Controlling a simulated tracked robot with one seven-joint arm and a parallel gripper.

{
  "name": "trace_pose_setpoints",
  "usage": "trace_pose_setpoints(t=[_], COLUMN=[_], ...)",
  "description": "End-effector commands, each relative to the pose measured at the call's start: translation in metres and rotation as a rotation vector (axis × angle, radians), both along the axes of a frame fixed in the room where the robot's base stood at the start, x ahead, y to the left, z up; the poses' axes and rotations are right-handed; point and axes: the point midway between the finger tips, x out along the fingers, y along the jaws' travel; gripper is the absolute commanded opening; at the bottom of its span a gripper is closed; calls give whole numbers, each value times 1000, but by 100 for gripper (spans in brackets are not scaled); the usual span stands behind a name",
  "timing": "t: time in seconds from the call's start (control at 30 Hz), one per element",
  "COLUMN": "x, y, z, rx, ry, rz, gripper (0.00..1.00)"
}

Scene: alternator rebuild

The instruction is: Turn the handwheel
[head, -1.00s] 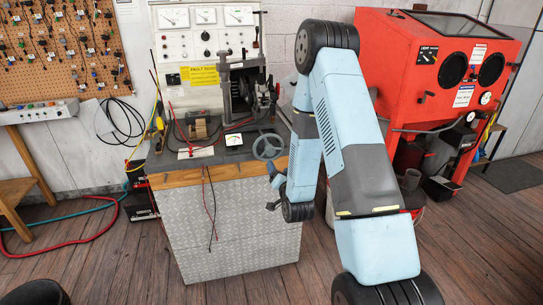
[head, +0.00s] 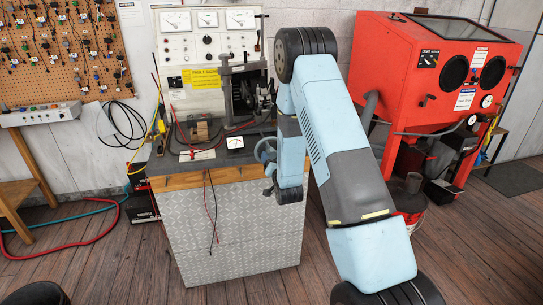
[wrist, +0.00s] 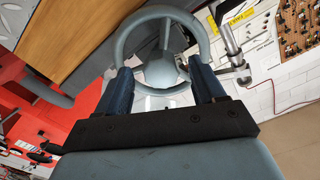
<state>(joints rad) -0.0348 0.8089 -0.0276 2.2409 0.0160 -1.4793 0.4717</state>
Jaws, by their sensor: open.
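The grey handwheel (head: 258,150) is at the right front of the bench and is partly hidden by my arm in the head view. In the wrist view the handwheel (wrist: 202,28) faces the camera, with its round hub in the middle. My gripper (wrist: 160,70) is open, with its two dark blue fingers spread to the left and right of the wheel's lower part. The fingertips overlap the rim in the picture; I cannot tell whether they touch it. In the head view the fingers are hidden or too small to make out.
The test bench (head: 228,225) has a wooden edge and carries a gauge panel (head: 206,45), a clamp stand and a small meter (head: 235,143). A red blasting cabinet (head: 440,75) stands to the right with a bucket (head: 410,205) below it. Open plank floor lies in front.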

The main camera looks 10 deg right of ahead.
Motion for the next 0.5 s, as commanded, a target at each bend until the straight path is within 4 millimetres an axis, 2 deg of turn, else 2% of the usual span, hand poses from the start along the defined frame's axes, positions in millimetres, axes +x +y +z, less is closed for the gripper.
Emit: trace_pose_setpoints(t=[0.2,0.5], x=[29,42], y=[0,0], z=[0,0], rx=[0,0], ry=[-1,0], rz=[0,0], gripper=[69,69])
